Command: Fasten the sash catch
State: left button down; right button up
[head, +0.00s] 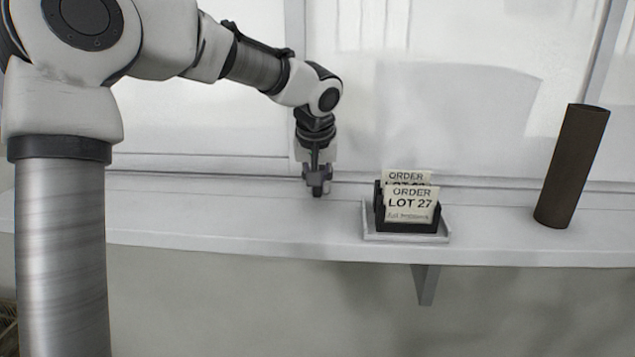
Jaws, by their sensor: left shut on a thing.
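My left gripper (317,190) points down at the back of the white sill, close in front of the lower window rail. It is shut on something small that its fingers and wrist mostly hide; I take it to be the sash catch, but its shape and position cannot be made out. The window sash (420,110) stands behind, with pale panes and a light frame. My right gripper is not in view.
On the sill (230,220) a white tray (375,236) carries a black holder with order cards (410,203) reading LOT 27, right of my left gripper. A dark brown cylinder (572,165) stands farther right. The sill left of the gripper is clear.

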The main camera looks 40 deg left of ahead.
aim_at(316, 188)
pick_arm(q)
jog(key=shift+a, duration=0.1)
dwell(0.4)
jog(key=c, duration=1.1)
grip_release()
notch_tip(316, 188, up, 10)
jog(key=shift+f, duration=0.1)
jog(key=shift+a, duration=0.1)
